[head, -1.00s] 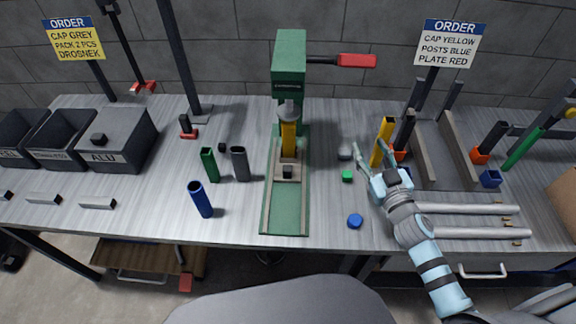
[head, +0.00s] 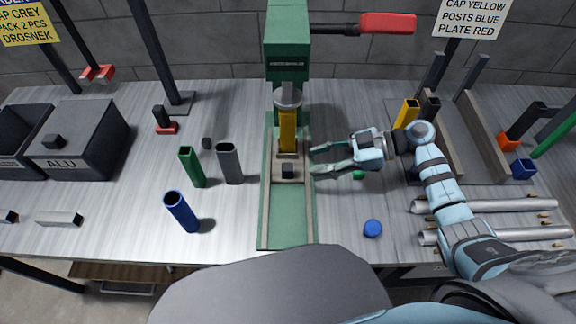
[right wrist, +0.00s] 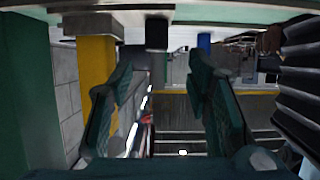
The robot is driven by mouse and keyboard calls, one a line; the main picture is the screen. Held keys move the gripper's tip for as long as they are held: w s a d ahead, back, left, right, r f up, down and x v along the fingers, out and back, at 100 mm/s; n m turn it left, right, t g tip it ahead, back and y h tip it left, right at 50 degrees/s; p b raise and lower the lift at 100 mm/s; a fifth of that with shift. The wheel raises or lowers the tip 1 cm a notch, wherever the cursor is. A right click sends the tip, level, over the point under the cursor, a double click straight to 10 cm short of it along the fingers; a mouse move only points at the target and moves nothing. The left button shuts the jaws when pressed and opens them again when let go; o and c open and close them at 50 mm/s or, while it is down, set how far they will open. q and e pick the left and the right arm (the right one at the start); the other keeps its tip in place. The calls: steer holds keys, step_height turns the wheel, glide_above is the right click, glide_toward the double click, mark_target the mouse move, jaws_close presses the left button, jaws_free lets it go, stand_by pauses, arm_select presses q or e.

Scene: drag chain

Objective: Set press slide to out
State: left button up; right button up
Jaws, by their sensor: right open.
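The green press (head: 288,62) stands at the middle of the bench. Its slide (head: 280,178) sits on the green base track (head: 287,220), under the ram, with a yellow tube (head: 288,130) upright on it. A small dark knob (head: 288,170) is at the slide's front. My right gripper (head: 312,160) is open and empty, just right of the slide, fingers pointing left. In the right wrist view, the knob (right wrist: 157,33) appears beyond and between the open fingertips (right wrist: 158,70), with the yellow tube (right wrist: 97,85) to the left. My left gripper is not in view.
Green (head: 192,167), grey (head: 229,163) and blue (head: 181,212) tubes stand left of the press. A blue cap (head: 373,229) and a green cap (head: 358,174) lie on the right. The press's red handle (head: 387,23) extends right, above my arm. The front of the track is clear.

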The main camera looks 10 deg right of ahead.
mark_target(288, 166)
steer(key=x, duration=0.8)
steer(key=shift+w+d+f+b, duration=0.1)
steer(key=shift+w+d+b, duration=0.05)
steer(key=shift+w+b, duration=0.2)
steer(key=shift+a+f, duration=0.1)
steer(key=shift+a, duration=0.4)
steer(key=shift+c, duration=0.6)
jaws_close()
